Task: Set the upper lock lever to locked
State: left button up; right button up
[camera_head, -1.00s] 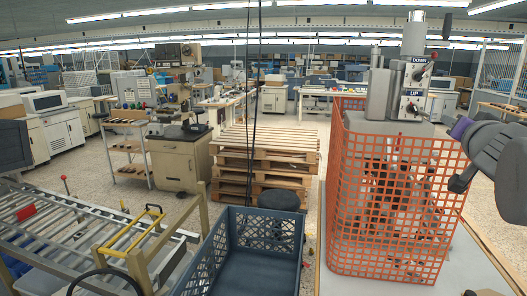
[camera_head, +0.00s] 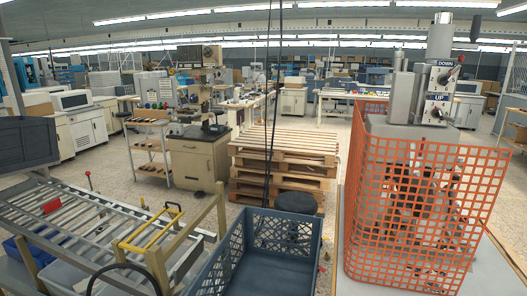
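The foil stamping machine (camera_head: 412,100) stands at the right behind an orange mesh guard. Its grey control panel carries a DOWN label at the top and an UP label lower down. The upper lever (camera_head: 447,76) sits just under the DOWN label, and its dark handle seems to slant up to the right. A lower lever or knob (camera_head: 436,114) sits under the UP label. Both are too small to tell locked from unlocked. Neither of my grippers shows in the head view.
The orange mesh guard (camera_head: 354,190) wraps the machine's front and sides. A blue-grey crate (camera_head: 236,229) stands at bottom centre, before stacked wooden pallets (camera_head: 283,160). A roller conveyor (camera_head: 85,222) with a yellow frame is at left.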

aim_at(456, 68)
jog(key=z, duration=1.25)
